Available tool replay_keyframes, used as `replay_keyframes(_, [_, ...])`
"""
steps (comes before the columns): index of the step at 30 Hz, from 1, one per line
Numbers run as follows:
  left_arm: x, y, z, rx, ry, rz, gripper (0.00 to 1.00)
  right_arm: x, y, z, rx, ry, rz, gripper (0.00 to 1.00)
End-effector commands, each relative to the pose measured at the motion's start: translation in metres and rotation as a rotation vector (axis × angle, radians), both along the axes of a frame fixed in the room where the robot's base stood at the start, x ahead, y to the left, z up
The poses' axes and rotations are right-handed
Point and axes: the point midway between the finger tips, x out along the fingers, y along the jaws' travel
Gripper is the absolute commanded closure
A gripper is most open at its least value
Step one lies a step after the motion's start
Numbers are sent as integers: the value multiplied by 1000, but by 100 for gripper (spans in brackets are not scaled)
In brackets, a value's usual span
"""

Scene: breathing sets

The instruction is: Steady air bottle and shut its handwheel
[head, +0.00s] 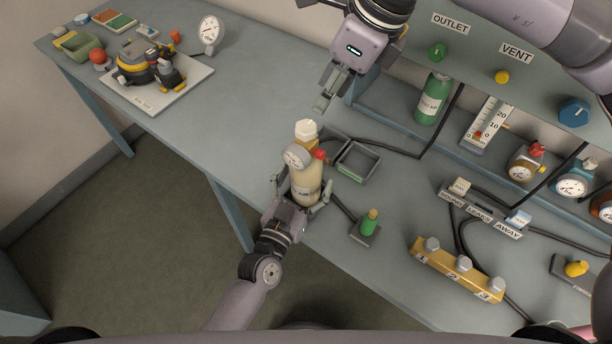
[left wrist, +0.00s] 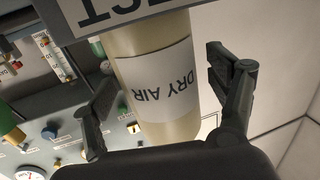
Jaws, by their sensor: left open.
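The cream air bottle (head: 308,188) stands near the table's front edge, with a round gauge (head: 296,156), a red knob (head: 320,155) and a white handwheel (head: 306,130) at its top. Its label reads DRY AIR, upside down in the left wrist view (left wrist: 160,85). My left gripper (head: 304,190) is open, one finger on each side of the bottle; the left wrist view shows gaps between the fingers (left wrist: 170,85) and the bottle. My right gripper (head: 321,104) is above and slightly right of the handwheel, apart from it. Its fingers overlap in view, so its opening is unclear.
A dark open tray (head: 358,175) lies right of the bottle. A small green-topped fitting (head: 370,222), a yellow block (head: 455,270) and black hoses lie further right. A green bottle (head: 432,98) stands behind. A mask on a white board (head: 190,90) lies far left; the table between is clear.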

Motion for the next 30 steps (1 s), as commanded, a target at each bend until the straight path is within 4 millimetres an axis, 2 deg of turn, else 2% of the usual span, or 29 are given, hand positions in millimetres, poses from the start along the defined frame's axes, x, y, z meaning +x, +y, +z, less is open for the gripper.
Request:
replay_keyframes(11, [6,-2,0,1,1,0,20,0,0,0,0,0,0,67])
replay_keyframes(30, [5,-2,0,1,0,0,62,0,0,0,0,0,0,67])
